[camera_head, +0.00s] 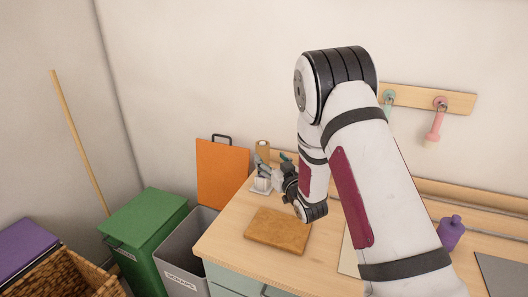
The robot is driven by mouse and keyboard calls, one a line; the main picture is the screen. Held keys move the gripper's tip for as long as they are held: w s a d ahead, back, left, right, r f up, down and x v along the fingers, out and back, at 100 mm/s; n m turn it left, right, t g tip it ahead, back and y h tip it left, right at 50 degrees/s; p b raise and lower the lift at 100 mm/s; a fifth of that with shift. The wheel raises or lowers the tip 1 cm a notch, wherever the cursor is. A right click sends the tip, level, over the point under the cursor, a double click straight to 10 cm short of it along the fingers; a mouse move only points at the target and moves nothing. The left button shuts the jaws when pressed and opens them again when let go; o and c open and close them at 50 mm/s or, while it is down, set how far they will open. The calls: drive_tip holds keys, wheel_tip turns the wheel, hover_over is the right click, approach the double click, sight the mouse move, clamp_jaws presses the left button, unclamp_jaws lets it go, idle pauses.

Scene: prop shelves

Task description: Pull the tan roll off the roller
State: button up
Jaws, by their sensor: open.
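A tan roll (263,149) stands upright near the back left corner of the wooden counter, partly hidden by small grey and white items in front of it. I cannot make out the roller under or inside it. My gripper (284,180) is dark and small in the view, open, in front of and to the right of the roll. It appears apart from the roll. My own wrist hides part of the fingers.
A brown board (278,231) lies on the counter (226,244). An orange panel (222,173), a grey bin (184,262) and a green bin (146,222) stand left. A purple bottle (451,232) stands right. Brushes hang from a wall rail (459,101).

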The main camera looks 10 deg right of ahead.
sight(265, 152)
drive_tip(key=w, duration=0.5)
drive_tip(key=w+a, duration=0.1)
drive_tip(key=w, duration=0.1)
drive_tip(key=shift+w+a, duration=0.1)
drive_tip(key=shift+w, duration=0.3)
drive_tip(key=shift+c, duration=0.6)
drive_tip(key=c, duration=1.3)
